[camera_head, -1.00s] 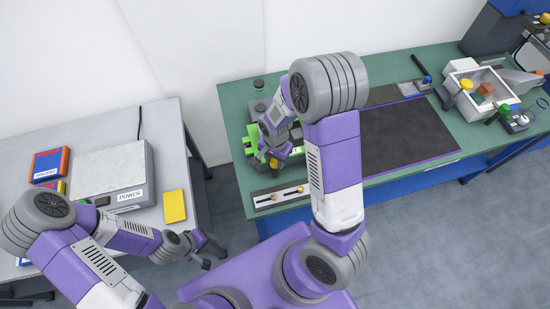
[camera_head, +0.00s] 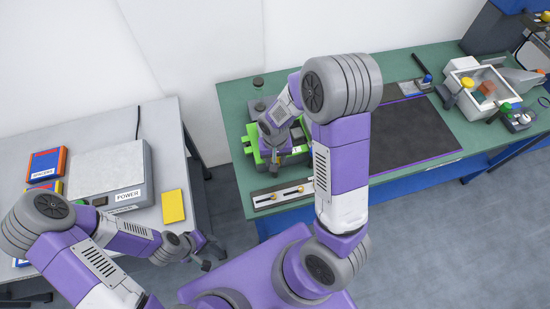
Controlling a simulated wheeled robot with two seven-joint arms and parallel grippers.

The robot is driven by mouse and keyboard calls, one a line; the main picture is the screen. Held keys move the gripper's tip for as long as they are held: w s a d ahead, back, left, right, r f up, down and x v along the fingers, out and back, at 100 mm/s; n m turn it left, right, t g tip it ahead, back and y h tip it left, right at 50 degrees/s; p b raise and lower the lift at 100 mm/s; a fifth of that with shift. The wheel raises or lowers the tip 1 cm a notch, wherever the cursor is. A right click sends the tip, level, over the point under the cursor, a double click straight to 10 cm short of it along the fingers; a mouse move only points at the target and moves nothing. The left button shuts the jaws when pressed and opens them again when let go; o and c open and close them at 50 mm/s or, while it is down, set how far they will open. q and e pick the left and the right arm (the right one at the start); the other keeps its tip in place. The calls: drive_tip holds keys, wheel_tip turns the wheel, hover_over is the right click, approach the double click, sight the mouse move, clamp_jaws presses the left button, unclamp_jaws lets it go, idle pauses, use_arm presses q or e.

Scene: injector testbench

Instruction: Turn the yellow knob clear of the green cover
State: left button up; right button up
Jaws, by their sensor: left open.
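The green cover (camera_head: 254,151) is on the test unit at the left end of the green bench, partly hidden by my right arm. My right gripper (camera_head: 276,166) points down over the front of the cover. Its fingertips are small and dark, and I cannot tell whether they are open or shut, or whether they touch anything. The yellow knob is not visible now; my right gripper and wrist cover that area. My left gripper (camera_head: 208,258) is open and empty, low beside the right edge of the grey table, away from the unit.
A panel with two sliders (camera_head: 283,195) lies at the bench's front edge, close to my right gripper. A dark mat (camera_head: 410,135) is clear to the right. The grey table holds a power box (camera_head: 110,172) and a yellow block (camera_head: 174,206).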

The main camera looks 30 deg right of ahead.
drive_tip(key=n+b, duration=0.1)
drive_tip(key=n, duration=0.4)
drive_tip(key=shift+d+n, duration=0.1)
drive_tip(key=shift+n, duration=0.2)
drive_tip(key=n, duration=0.4)
drive_tip(key=shift+n, duration=0.6)
drive_tip(key=o, duration=1)
drive_tip(key=shift+o, duration=0.2)
wheel_tip(320, 180, up, 8)
drive_tip(key=shift+f+p, duration=0.15)
drive_tip(key=shift+p, duration=0.35)
